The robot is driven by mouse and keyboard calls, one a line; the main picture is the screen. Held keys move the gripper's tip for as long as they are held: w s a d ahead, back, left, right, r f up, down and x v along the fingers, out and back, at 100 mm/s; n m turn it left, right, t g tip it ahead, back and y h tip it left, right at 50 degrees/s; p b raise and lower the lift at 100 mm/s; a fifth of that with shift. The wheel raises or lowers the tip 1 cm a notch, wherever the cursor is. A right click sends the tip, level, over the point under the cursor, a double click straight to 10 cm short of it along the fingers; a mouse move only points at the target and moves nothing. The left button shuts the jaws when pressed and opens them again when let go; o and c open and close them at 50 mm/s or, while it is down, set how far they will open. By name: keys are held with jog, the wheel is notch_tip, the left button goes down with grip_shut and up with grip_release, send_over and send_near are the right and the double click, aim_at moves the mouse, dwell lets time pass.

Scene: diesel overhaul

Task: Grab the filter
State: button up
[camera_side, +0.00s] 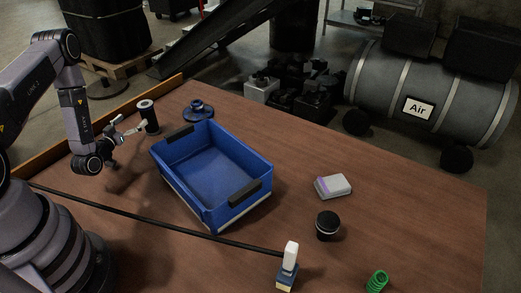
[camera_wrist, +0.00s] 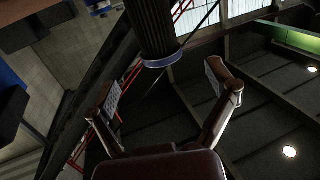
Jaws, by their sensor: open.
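The filter (camera_side: 149,118) looks like a dark upright cylinder with a pale ring at its top, standing on the table's far left part. In the wrist view it shows as a black ribbed cylinder (camera_wrist: 153,25) with a pale bluish rim, at the top of the picture. My gripper (camera_side: 131,127) is open and empty, held low beside the filter on its left in the side view. In the wrist view its fingers (camera_wrist: 165,82) are spread, with the filter's rim just beyond and between their tips. I cannot tell whether a finger touches it.
A blue bin (camera_side: 213,177) stands empty right of my gripper. A blue round part (camera_side: 199,111) lies behind it. A white and purple box (camera_side: 332,186), a black round part (camera_side: 327,226), a blue and white bottle (camera_side: 288,267) and a green spring (camera_side: 377,281) are on the right.

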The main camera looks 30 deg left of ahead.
aim_at(141, 110)
jog(key=x, duration=0.7)
jog(key=shift+w+r, duration=0.25)
jog(key=c, duration=1.3)
